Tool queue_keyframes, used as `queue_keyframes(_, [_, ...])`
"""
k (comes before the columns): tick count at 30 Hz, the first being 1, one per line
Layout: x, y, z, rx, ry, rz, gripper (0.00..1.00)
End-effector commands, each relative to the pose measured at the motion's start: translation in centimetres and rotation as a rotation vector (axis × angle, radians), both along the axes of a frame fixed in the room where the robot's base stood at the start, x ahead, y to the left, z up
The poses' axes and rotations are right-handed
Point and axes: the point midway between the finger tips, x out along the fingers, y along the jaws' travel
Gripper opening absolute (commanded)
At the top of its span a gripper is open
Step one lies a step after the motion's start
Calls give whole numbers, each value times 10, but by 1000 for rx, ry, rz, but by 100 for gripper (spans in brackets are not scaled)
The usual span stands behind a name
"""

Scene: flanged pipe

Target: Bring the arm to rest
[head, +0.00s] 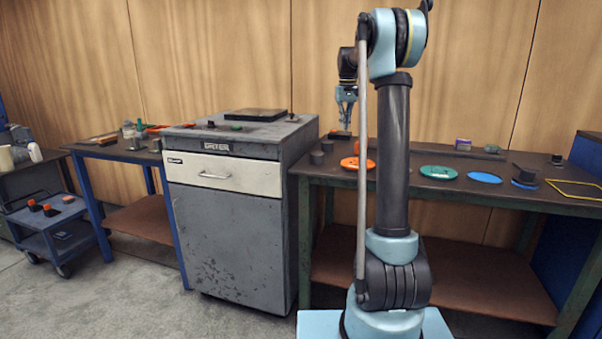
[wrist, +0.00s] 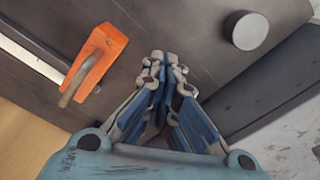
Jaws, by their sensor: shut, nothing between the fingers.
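My gripper (head: 346,108) hangs down from the raised arm, above the left end of the right-hand workbench (head: 465,197). In the wrist view my gripper (wrist: 165,62) has its fingertips together with nothing between them. Below it is a dark bench surface (wrist: 190,30). The gripper is apart from the things on the bench. My arm stands upright in the middle of the head view and hides part of the bench behind it.
An orange block (wrist: 95,62) and a grey cylinder (wrist: 246,30) lie near the gripper in the wrist view. Orange (head: 357,163), green (head: 438,172) and blue (head: 484,178) discs lie on the bench. A grey cabinet (head: 228,225) stands left. A blue cart (head: 60,218) is far left.

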Motion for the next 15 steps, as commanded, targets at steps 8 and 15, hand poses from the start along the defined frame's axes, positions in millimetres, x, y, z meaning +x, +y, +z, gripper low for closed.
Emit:
queue_keyframes(8, [-62, -1, 6, 0, -19, -18, 0])
queue_keyframes(15, [-131, -2, 2, 1, -42, -42, 0])
